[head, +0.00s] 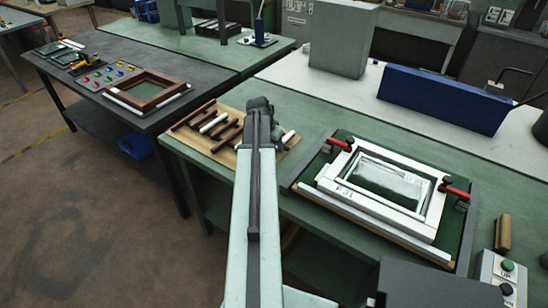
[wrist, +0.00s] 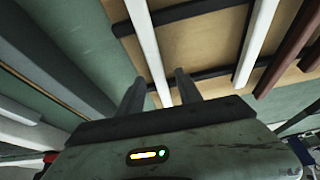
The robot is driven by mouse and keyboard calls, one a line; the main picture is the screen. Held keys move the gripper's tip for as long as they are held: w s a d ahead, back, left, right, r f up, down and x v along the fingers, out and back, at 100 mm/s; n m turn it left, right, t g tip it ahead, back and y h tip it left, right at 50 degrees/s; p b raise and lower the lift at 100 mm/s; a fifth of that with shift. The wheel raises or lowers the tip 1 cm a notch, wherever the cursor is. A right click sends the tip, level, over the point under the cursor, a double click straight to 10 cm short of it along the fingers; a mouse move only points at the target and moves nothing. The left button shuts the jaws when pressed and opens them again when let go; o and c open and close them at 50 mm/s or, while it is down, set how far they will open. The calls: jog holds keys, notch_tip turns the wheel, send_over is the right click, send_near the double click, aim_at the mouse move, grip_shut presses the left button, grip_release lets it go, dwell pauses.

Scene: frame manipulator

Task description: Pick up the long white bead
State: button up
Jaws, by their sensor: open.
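A white bead (wrist: 149,45) runs lengthwise between the fingertips of my gripper (wrist: 159,76) in the wrist view. The gripper is open, with one finger on each side of this bead; I cannot tell whether they touch it. A second white bead (wrist: 256,42) lies to the right, outside the fingers. Which white bead is longer is not clear. In the head view, one white bead (head: 214,123) lies left of my arm and a white end (head: 288,136) shows right of it. My arm hides the fingertips and part of the bead board there.
The wooden board (head: 281,150) also carries dark cross bars and brown beads (wrist: 285,50). A white frame (head: 385,213) with red clamps stands on the green bench to the right. A brown frame (head: 145,90) lies on the dark table at left.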

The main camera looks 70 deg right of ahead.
jog(key=shift+f, duration=0.25)
grip_shut()
